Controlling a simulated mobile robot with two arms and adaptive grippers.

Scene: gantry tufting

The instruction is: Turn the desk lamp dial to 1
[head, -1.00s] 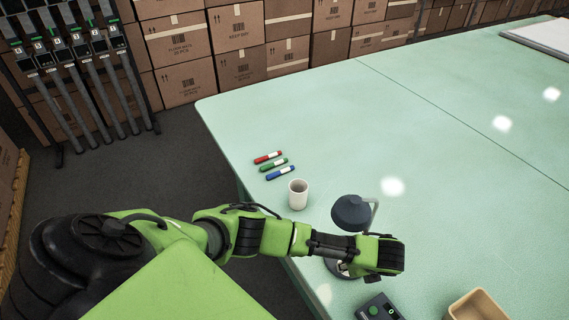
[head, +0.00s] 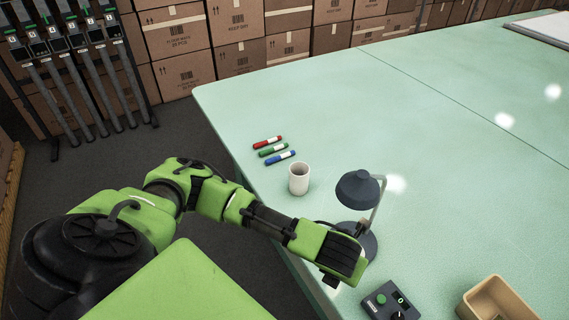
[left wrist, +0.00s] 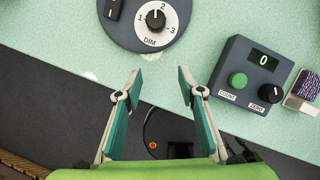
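The desk lamp (head: 360,188) stands on the green table, with a dark shade and a round dark base. The dial's white mark points up, away from the 1. My left gripper (left wrist: 160,80) is open and empty, its fingertips below the dial in the picture and apart from it. In the head view my left wrist covers part of the lamp base, and the fingers are mostly hidden. My right gripper is not in view.
A counter box (head: 390,301) reading 0, with a green button and black knob, sits right of the lamp. A tan bin (head: 497,300) is beyond it. A white cup (head: 299,179) and three markers (head: 273,149) lie behind. The table's middle is clear.

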